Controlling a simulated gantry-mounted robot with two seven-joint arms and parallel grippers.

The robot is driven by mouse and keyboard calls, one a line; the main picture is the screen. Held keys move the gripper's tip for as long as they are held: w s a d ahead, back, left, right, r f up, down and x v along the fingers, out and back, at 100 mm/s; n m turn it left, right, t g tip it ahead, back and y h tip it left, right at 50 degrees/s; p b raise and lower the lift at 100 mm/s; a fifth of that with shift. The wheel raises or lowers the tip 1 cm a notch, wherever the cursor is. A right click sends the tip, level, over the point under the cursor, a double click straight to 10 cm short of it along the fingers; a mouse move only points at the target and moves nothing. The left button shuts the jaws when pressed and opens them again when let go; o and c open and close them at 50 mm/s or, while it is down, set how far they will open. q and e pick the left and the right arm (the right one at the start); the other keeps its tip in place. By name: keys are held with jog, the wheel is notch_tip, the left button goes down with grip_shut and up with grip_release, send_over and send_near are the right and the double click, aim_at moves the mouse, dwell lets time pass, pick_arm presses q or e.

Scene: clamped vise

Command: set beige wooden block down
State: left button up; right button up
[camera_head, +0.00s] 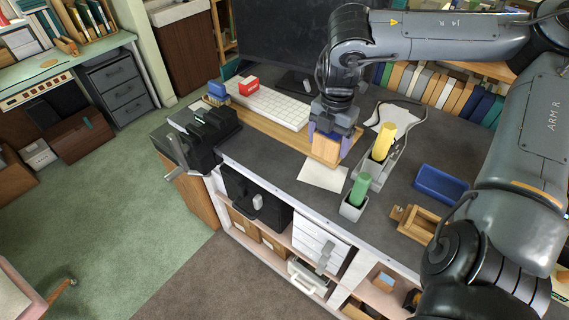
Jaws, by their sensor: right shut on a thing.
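My right gripper (333,132) points down over the dark workbench and is shut on the beige wooden block (326,150). The block is between the fingers, just behind a white sheet of paper (323,174) and near the right end of a long wooden board (262,129). I cannot tell whether the block's underside touches the surface. A black vise (207,138) is clamped at the bench's left front edge. My left gripper is not in view.
A yellow cylinder (383,142) and a green cylinder (359,189) stand in grey holders right of the block. A blue tray (441,185) and a small wooden frame (417,222) lie further right. A white keyboard (266,104), a red block (249,86) and a monitor are behind.

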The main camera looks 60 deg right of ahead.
jog(key=w+f, duration=0.2)
jog(key=w, duration=0.1)
jog(key=w+a+f, duration=0.1)
jog(key=w+f, duration=0.1)
jog(key=w, duration=0.2)
jog(key=w+a+f, duration=0.1)
jog(key=w+f, duration=0.1)
jog(key=w, duration=0.1)
jog(key=shift+w+a+f+p, duration=0.15)
jog(key=shift+a+f+p, duration=0.05)
jog(key=shift+p, duration=0.1)
jog(key=shift+f+p, duration=0.35)
jog(key=shift+f, duration=1.65)
jog(key=shift+f, duration=0.2)
jog(key=o, duration=1)
jog(key=shift+r, duration=0.15)
jog(key=shift+r, duration=0.2)
notch_tip(320, 180, up, 12)
jog(key=shift+f+b, duration=0.15)
jog(key=shift+b, duration=0.15)
